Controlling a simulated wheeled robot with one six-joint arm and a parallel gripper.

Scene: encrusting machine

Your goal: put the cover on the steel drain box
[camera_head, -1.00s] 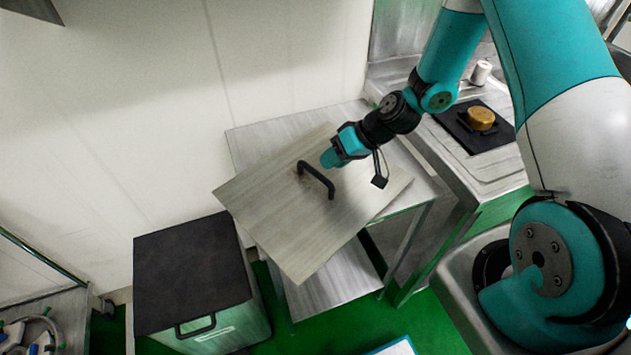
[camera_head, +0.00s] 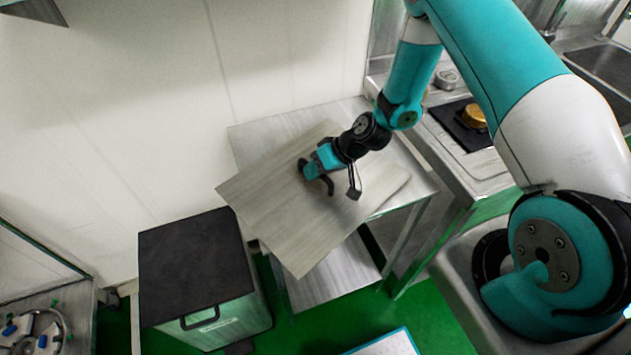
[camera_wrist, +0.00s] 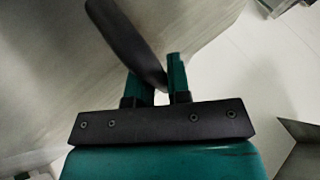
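The cover (camera_head: 290,240) is a flat grey square plate with a black bar handle (camera_head: 329,185). It lies turned at an angle on a steel table, its front corner past the edge. My gripper (camera_head: 309,172) is at the handle; in the wrist view, the handle (camera_wrist: 128,40) runs between the two teal fingers (camera_wrist: 160,82) and fills the narrow gap, so they look shut on it. A box (camera_head: 228,323) with pale metal sides, a dark top and a black front handle stands on the floor at the lower left, apart from the cover. I take it for the drain box.
The steel table (camera_head: 262,133) stands against the white wall. To its right, a counter holds a black mat (camera_head: 452,124) with a gold round object (camera_head: 474,117). A hose-like item (camera_head: 50,322) is at lower left.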

